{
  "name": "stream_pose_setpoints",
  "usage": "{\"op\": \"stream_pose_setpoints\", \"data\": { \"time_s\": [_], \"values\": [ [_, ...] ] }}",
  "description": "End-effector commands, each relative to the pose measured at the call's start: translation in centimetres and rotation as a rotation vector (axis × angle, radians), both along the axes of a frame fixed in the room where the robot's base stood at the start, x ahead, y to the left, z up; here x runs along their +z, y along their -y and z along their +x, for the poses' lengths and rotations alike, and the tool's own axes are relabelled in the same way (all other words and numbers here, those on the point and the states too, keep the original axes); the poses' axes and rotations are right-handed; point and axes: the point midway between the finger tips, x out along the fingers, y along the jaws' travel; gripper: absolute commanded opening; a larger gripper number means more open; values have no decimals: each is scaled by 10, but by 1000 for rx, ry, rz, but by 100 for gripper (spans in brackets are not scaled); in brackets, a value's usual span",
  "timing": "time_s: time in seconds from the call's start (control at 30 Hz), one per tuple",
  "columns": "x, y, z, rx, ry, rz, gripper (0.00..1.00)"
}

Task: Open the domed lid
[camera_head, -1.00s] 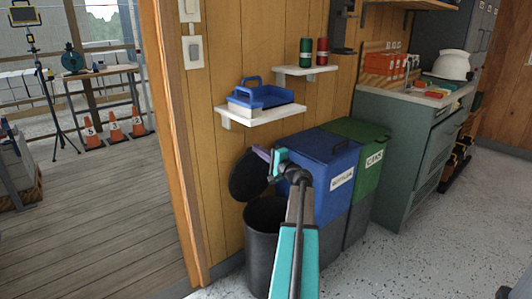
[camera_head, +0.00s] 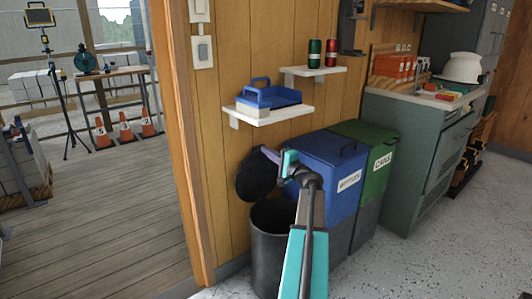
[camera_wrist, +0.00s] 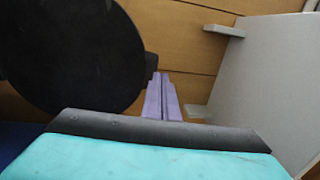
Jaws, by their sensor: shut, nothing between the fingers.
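The black domed lid (camera_head: 257,176) stands raised and tilted back against the wooden wall, above the open mouth of the round black bin (camera_head: 272,255). My gripper (camera_head: 268,154) is at the lid's upper right edge, with its purple fingers shut and nothing between them. In the wrist view the lid (camera_wrist: 70,50) is a large dark disc at the upper left. The shut fingers (camera_wrist: 162,95) lie just to the right of its edge. I cannot tell whether they touch it. My arm hides part of the bin's right side.
A blue bin (camera_head: 335,170) and a green bin (camera_head: 375,165) stand close on the right. A white shelf (camera_head: 268,116) with a blue carrier (camera_head: 270,97) juts out above the lid. A door frame (camera_head: 185,150) is on the left. The floor at front right is clear.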

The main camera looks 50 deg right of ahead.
Motion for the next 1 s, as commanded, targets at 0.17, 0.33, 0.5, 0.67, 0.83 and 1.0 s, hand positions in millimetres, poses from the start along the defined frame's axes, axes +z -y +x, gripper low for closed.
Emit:
{"op": "stream_pose_setpoints", "data": {
  "time_s": [0.17,0.33,0.5,0.67,0.83,1.0],
  "values": [
    [2,-8,-25,-2,-1,0,0],
    [2,-14,-49,-2,-1,0,0],
    [2,-20,-73,-1,-1,0,0],
    [2,-24,-91,0,-1,-1,0],
    [2,-26,-100,1,-1,0,0],
    [1,-26,-102,2,-1,0,0]
  ]
}}
